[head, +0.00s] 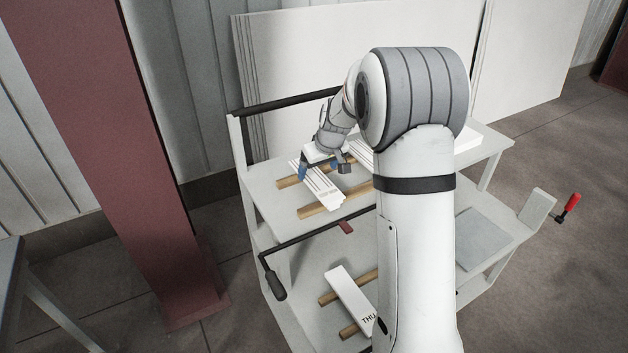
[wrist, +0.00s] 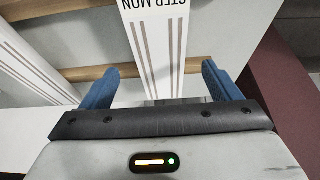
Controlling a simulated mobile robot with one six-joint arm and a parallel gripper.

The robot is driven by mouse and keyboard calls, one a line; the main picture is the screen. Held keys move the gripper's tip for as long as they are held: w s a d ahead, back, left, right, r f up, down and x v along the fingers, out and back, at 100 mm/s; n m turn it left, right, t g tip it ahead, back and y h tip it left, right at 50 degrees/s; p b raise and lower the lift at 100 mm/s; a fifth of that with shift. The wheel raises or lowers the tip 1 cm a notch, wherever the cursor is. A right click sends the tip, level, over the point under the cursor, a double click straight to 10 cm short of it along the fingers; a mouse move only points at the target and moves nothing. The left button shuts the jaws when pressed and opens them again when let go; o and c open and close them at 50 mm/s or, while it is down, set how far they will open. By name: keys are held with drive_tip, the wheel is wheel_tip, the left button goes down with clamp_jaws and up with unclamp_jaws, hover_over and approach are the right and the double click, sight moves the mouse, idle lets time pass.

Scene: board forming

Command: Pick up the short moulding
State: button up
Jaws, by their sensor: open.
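A white grooved moulding (head: 325,194) lies across two wooden battens on the top shelf, one end towards the front. My gripper (head: 321,166) is over it with its blue fingers apart, one on each side. In the wrist view, the moulding (wrist: 156,35) runs between the open fingers (wrist: 159,72), with gaps on both sides and dark print near the top edge. The fingers are not closed on it. Part of the moulding is hidden by my gripper. I cannot tell its full length.
Another grooved white piece (wrist: 28,62) lies to the left in the wrist view. A white board marked "THU" (head: 350,297) rests on battens on the lower shelf. The trolley has a dark handle bar (head: 285,100) and a red-handled clamp (head: 572,203). A dark red column (head: 120,150) stands left.

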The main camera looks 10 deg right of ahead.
sight(315, 178)
drive_tip(key=p+x, duration=0.1)
drive_tip(key=x, duration=0.3)
drive_tip(key=shift+f, duration=0.25)
drive_tip(key=shift+s, duration=0.1)
drive_tip(key=shift+r, duration=0.1)
drive_tip(key=c, duration=1.4)
